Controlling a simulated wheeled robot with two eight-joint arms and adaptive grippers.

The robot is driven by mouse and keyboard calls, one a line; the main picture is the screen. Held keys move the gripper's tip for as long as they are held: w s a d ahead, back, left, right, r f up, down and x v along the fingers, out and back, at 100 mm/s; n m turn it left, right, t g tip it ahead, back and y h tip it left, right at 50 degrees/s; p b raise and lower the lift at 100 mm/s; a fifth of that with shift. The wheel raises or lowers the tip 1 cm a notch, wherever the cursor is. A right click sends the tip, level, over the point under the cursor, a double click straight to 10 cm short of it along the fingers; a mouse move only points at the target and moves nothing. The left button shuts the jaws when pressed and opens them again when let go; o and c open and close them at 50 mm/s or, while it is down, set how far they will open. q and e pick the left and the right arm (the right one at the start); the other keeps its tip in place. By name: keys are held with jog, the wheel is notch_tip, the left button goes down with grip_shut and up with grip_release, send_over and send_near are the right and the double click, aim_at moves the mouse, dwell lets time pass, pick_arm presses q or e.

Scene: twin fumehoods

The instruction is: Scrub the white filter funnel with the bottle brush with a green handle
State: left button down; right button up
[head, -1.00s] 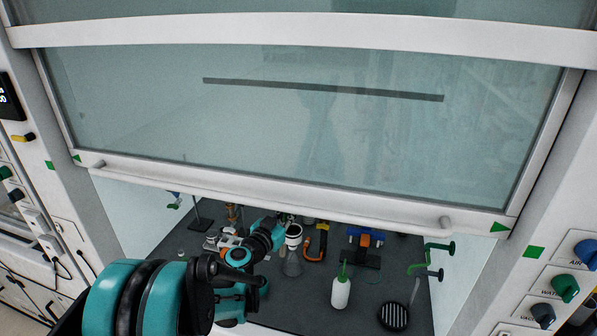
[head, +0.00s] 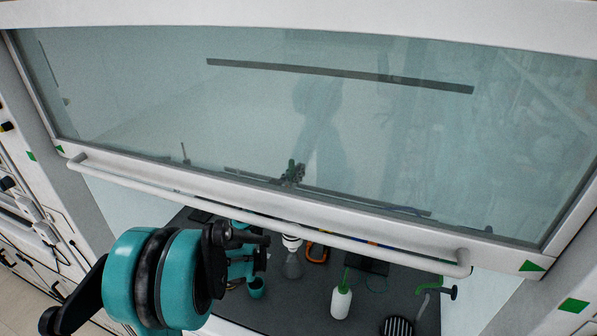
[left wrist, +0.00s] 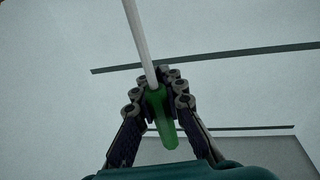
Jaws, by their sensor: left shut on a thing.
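In the left wrist view my left gripper (left wrist: 158,98) is shut around the green handle of the bottle brush (left wrist: 162,122). A pale straight shaft runs up from the handle out of the picture; the bristle end is out of view. A white cup-like piece, which looks like the filter funnel (head: 291,242), sits on top of a clear conical flask (head: 293,266) below the sash edge, apart from the gripper. My right gripper is not in view.
The glass sash with its long handle bar (head: 330,235) hangs partly lowered across the opening. A white squeeze bottle (head: 341,302), an orange clamp-like piece (head: 318,252) and a black striped round item (head: 398,326) are on the dark worktop. Green hooked fittings (head: 432,286) are at the right.

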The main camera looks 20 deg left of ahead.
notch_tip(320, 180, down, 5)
jog(key=b, duration=0.4)
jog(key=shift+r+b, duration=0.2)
jog(key=shift+b, duration=0.1)
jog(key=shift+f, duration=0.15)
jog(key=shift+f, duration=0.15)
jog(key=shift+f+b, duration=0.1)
jog(key=shift+b, duration=0.25)
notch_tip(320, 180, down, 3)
jog(key=b, duration=0.3)
dwell(0.3)
dwell(0.5)
